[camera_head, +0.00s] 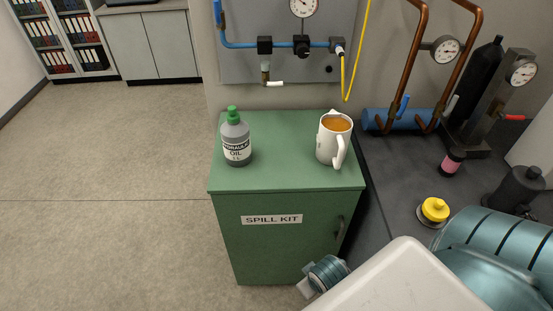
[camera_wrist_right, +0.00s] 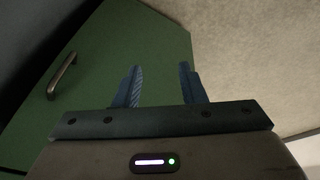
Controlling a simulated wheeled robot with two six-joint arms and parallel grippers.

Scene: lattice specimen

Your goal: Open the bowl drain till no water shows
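I cannot make out a clear bowl or any water in these views. On the wall panel in the head view, a small brass fitting with a white-tipped side piece (camera_head: 268,75) hangs below the blue pipe line. My right gripper (camera_wrist_right: 160,87) is open and empty in the right wrist view, its two blue-grey fingers apart in front of the green cabinet (camera_wrist_right: 130,55). The cabinet also shows in the head view (camera_head: 285,250), labelled SPILL KIT. My left gripper is not in view.
A grey hydraulic oil bottle (camera_head: 237,142) with a green cap and a white jug (camera_head: 329,147) of amber liquid stand on the cabinet. Blue pipe (camera_head: 237,45), a gauge (camera_head: 303,8) and a yellow hose (camera_head: 351,75) are on the panel. Floor at left is clear.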

